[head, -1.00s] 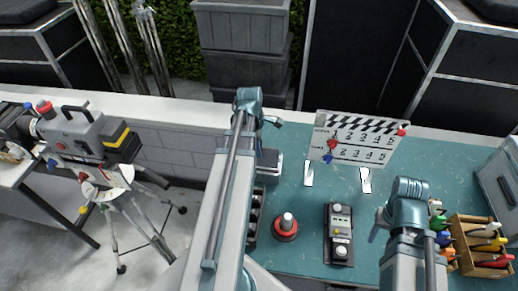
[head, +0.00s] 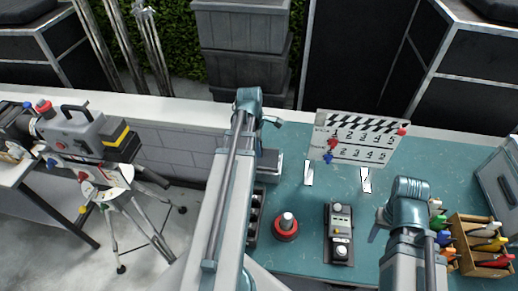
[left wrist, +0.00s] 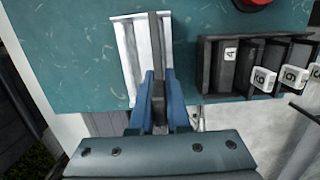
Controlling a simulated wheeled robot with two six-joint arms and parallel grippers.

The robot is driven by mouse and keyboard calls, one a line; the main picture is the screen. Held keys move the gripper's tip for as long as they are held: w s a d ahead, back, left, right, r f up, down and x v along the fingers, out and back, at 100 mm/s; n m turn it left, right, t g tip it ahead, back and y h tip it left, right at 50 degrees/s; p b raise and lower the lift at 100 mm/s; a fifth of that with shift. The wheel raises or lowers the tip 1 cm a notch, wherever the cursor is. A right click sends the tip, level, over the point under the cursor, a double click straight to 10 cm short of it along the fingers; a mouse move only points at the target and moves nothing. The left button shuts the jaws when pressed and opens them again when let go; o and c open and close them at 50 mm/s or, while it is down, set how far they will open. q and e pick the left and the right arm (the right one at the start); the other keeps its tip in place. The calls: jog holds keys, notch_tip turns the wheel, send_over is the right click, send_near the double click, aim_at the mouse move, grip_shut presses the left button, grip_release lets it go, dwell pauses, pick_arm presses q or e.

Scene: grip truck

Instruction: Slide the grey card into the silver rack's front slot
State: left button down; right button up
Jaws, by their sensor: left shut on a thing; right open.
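The silver rack (left wrist: 128,62) stands at the table edge in the left wrist view, with upright ridges and slots. It also shows in the head view (head: 270,163), partly behind my left arm. My left gripper (left wrist: 160,78) is shut on the grey card (left wrist: 158,92), a thin dark strip between its blue fingers. The card's far end reaches the rack's right part; I cannot tell how deep it sits in a slot. My left fingers are hidden in the head view. My right gripper (head: 376,226) is open over the table, its fingers mostly hidden by its arm.
A black holder (left wrist: 205,65) with several numbered dark cards stands close right of the rack in the left wrist view. A red button (head: 286,230), a control box (head: 339,236), a clapperboard (head: 355,138) and a wooden tool box (head: 466,262) stand on the teal table.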

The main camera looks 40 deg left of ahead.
aim_at(260, 166)
pick_arm(q)
jog(key=shift+f, duration=0.15)
jog(key=shift+f+b, duration=0.45)
jog(key=shift+b, duration=0.05)
jog(key=shift+f+b, duration=0.3)
jog(key=shift+f+b, duration=2.35)
jog(key=shift+b, duration=0.05)
jog(key=c, duration=0.8)
grip_release()
jog(key=r+p, duration=0.4)
jog(key=a+r+p, duration=0.1)
jog(key=r+p, duration=0.8)
jog(key=p, duration=0.1)
jog(key=shift+s+a+r, duration=0.2)
jog(key=shift+s+r, duration=0.2)
